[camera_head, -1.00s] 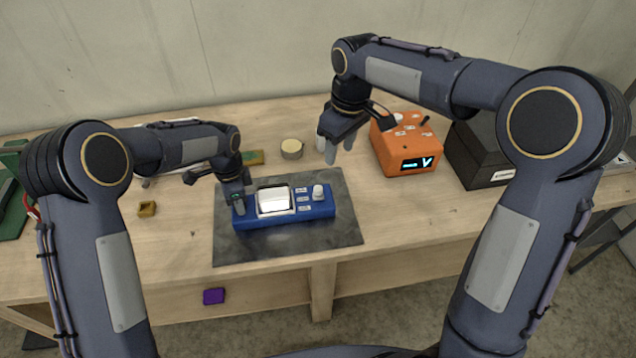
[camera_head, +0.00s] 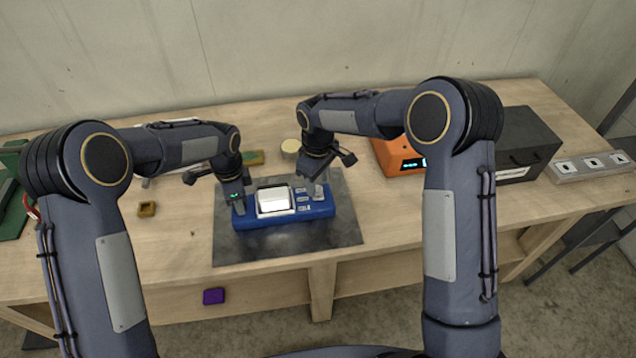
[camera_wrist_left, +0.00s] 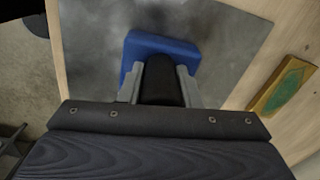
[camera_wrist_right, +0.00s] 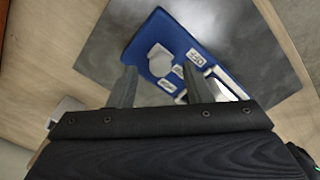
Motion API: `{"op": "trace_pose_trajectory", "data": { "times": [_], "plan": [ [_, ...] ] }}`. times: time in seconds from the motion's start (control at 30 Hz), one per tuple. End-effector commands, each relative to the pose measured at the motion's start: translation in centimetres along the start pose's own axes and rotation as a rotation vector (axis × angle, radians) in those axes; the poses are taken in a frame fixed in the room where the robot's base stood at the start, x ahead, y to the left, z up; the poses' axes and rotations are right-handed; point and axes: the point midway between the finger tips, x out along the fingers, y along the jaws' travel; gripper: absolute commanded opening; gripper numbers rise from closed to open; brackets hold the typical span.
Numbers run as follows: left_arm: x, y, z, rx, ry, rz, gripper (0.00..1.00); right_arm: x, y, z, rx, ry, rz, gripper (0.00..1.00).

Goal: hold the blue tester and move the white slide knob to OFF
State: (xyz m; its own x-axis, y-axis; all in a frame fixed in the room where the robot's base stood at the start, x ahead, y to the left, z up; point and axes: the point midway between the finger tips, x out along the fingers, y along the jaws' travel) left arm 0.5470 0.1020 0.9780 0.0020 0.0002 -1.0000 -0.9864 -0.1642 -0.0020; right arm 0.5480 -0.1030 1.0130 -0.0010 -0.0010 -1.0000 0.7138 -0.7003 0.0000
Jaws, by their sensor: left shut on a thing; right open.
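The blue tester (camera_head: 283,218) lies on the dark mat, with a white-framed screen and small labels on top. It also shows in the left wrist view (camera_wrist_left: 160,43) and right wrist view (camera_wrist_right: 178,35). My left gripper (camera_head: 238,206) is shut on the tester's left end. My right gripper (camera_head: 313,190) is open over its right end. In the right wrist view the white slide knob (camera_wrist_right: 159,59) shows between and just ahead of the open fingers, beside a label reading OFF (camera_wrist_right: 195,57). In the head view the right gripper partly hides the knob. Contact with it cannot be told.
The dark mat (camera_head: 240,247) lies on the wooden table. An orange meter (camera_head: 388,158) and a black box (camera_head: 520,145) stand to the right, partly behind my right arm.

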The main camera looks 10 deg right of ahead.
Motion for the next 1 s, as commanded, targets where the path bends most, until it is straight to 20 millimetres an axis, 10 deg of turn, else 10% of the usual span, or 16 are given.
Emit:
{"op": "trace_pose_trajectory", "data": {
  "times": [0.47,0.8,1.0],
  "plan": [
    [-0.05,-0.06,0.03,0.000,0.000,-0.002,0.01,1.50,0.02,0.01,0.001,0.001,0.000,0.45],
    [-0.05,-0.06,0.03,0.000,0.000,-0.002,0.01,1.46,0.02,0.01,0.001,0.001,0.000,0.01],
    [-0.05,-0.05,0.04,0.000,0.000,-0.002,0.01,1.44,-0.01,0.05,0.001,0.001,0.000,0.00]
  ]
}}
